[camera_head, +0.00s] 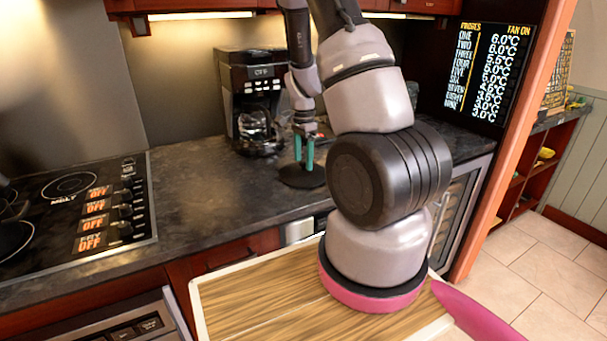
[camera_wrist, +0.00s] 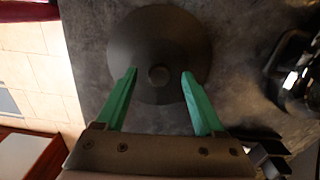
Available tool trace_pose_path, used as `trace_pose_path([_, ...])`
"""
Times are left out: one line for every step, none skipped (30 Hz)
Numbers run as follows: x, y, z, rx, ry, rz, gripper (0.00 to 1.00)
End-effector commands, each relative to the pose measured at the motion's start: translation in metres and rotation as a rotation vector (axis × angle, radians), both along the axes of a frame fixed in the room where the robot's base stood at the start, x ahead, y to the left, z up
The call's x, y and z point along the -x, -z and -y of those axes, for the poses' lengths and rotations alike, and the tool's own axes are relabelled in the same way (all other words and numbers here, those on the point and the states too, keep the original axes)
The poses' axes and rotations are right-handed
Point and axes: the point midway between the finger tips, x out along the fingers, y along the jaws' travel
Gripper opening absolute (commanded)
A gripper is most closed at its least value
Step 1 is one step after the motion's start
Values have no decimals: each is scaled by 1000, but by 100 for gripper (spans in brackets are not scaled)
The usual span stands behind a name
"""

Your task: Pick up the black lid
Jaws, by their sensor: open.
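The black lid (camera_head: 299,176) is a flat round disc with a small central knob, lying on the dark countertop to the right of the coffee maker. In the wrist view the lid (camera_wrist: 160,35) is seen from above, with its knob (camera_wrist: 158,75) between my finger tips. My gripper (camera_head: 304,152) has green fingers and points down at the lid. In the wrist view my gripper (camera_wrist: 158,80) is open, one finger on each side of the knob. I cannot tell whether the fingertips touch the lid.
A black coffee maker (camera_head: 252,100) stands close left of my gripper; it also shows at the right edge of the wrist view (camera_wrist: 295,75). A stove (camera_head: 75,205) is at the left. The counter (camera_head: 200,180) between stove and lid is clear.

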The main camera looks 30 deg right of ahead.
Motion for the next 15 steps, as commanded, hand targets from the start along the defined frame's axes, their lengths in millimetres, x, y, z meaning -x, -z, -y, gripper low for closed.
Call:
trace_pose_path([0,1,0,0,0,0,71])
trace_pose_path([0,1,0,0,0,0,71])
trace_pose_path([0,1,0,0,-1,0,71])
trace_pose_path([0,1,0,0,-1,0,71])
trace_pose_path([0,1,0,0,-1,0,71])
trace_pose_path([0,1,0,0,-1,0,67])
trace_pose_path([0,1,0,0,-1,0,55])
trace_pose_path([0,1,0,0,-1,0,44])
trace_pose_path([0,0,0,0,-1,0,29])
trace_pose_path([0,0,0,0,-1,0,17])
trace_pose_path([0,0,0,0,-1,1,6])
trace_pose_path([0,0,0,0,-1,1,0])
trace_pose_path([0,0,0,0,-1,1,0])
trace_pose_path([0,0,0,0,-1,1,0])
trace_pose_path([0,0,0,0,-1,1,0])
